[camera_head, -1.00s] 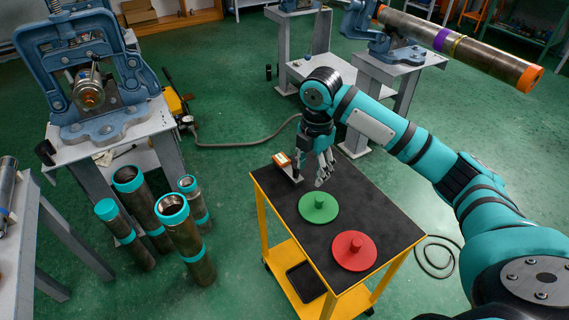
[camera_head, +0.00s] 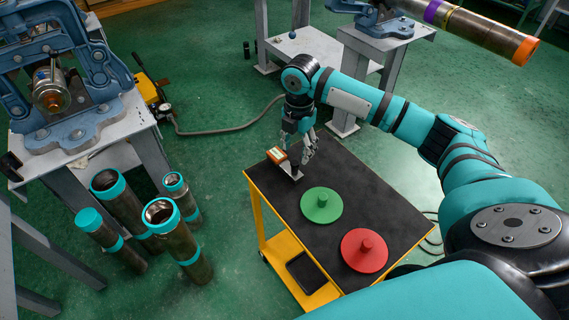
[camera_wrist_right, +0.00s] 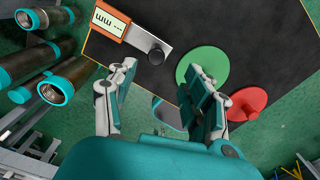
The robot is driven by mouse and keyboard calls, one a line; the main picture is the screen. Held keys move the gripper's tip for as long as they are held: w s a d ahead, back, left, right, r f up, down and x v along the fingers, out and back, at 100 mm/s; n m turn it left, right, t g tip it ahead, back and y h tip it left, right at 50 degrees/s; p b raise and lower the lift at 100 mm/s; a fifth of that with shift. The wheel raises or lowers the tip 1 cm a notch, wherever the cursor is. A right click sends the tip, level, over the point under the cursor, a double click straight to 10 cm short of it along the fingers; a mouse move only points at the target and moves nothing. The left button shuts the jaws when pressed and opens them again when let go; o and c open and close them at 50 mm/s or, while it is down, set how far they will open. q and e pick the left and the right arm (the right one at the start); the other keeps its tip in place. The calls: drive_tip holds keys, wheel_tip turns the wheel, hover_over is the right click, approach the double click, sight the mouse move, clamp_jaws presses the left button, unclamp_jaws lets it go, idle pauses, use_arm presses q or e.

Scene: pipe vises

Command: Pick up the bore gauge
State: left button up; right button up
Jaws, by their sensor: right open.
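The bore gauge (camera_head: 277,154) appears to be the orange-framed piece with a light display and metal bar at the back left of the cart's black top. In the right wrist view it (camera_wrist_right: 111,19) lies at the top, with a dark round knob on its bar. My right gripper (camera_head: 307,158) is over the cart, just right of the gauge in the head view. In the right wrist view its fingers (camera_wrist_right: 158,78) are spread with nothing between them, apart from the gauge in the picture. My left gripper is not in view.
A green knobbed disc (camera_head: 321,204) and a red knobbed disc (camera_head: 364,250) sit on the yellow cart (camera_head: 397,203). Several teal-ended pipes (camera_head: 187,252) stand on the floor to the left. A vise (camera_head: 75,131) stands on a bench behind them.

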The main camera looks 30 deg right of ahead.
sight(295, 162)
wheel_tip(295, 162, down, 4)
drive_tip(key=shift+w+f, duration=0.15)
drive_tip(key=shift+f, duration=0.1)
drive_tip(key=f, duration=0.3)
drive_tip(key=shift+w+d+f, duration=0.1)
drive_tip(key=shift+w+f, duration=0.1)
drive_tip(key=shift+f, duration=0.25)
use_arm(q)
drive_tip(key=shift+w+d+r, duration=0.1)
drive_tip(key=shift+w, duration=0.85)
use_arm(e)
clamp_jaws()
